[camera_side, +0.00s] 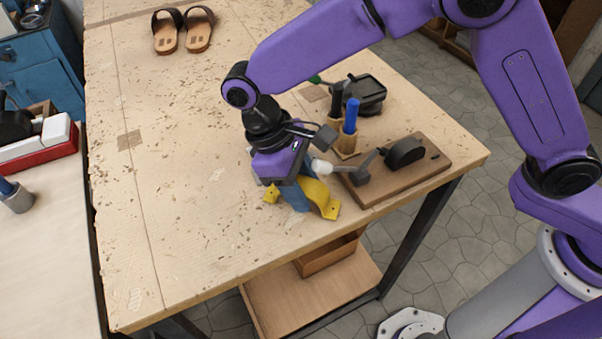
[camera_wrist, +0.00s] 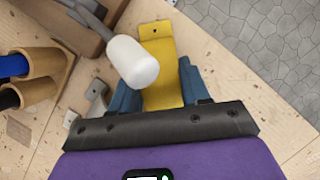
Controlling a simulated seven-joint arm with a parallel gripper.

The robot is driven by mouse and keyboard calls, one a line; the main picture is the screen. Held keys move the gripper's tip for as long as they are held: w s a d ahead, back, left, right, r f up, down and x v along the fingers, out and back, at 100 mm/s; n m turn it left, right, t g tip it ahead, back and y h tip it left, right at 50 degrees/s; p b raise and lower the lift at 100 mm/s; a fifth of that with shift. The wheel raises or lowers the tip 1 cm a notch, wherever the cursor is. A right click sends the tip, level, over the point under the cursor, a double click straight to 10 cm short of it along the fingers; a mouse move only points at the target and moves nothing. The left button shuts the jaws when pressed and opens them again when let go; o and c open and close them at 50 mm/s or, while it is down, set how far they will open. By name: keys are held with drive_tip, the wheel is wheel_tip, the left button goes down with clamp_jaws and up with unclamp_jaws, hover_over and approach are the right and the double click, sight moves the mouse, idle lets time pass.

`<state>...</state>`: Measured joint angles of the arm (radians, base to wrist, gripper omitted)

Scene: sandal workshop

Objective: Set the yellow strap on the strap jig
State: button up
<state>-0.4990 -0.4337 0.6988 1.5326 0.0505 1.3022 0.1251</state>
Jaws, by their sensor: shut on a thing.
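The yellow strap (camera_side: 322,199) is a curved band with small holes at its ends. My gripper (camera_side: 298,190), with blue fingers, is shut on the strap's middle, and both ends stick out. In the wrist view the strap (camera_wrist: 157,45) runs up from between the fingers (camera_wrist: 158,92). I cannot tell whether the strap touches the table. A brown wooden board (camera_side: 425,178) to the right of my gripper carries a dark block and a black rounded piece (camera_side: 404,152). It may be the strap jig, but I cannot tell for sure.
A white-headed mallet (camera_wrist: 132,62) lies very close beside the strap. Sandals (camera_side: 183,30) lie at the back left. The table's left half is mostly clear.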

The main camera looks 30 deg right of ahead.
drive_tip(key=shift+f, duration=0.15)
drive_tip(key=o, duration=1.1)
drive_tip(key=v, duration=1.2)
drive_tip(key=shift+d, duration=0.1)
drive_tip(key=s+d+f+n+t+y, duration=0.1)
drive_tip(key=s+d, duration=0.5)
drive_tip(key=d, duration=0.5)
drive_tip(key=s+d+f+n+t+y, duration=0.1)
drive_tip(key=s+d, duration=0.6)
drive_tip(key=d, duration=0.4)
drive_tip(key=s+d+f+n+t+y, duration=0.1)
drive_tip(key=s+d, duration=0.5)
drive_tip(key=d, duration=0.6)
drive_tip(key=shift+s+f+n+y, duration=0.2)
drive_tip(key=shift+f+n+y, duration=0.1)
drive_tip(key=shift+y, duration=0.1)
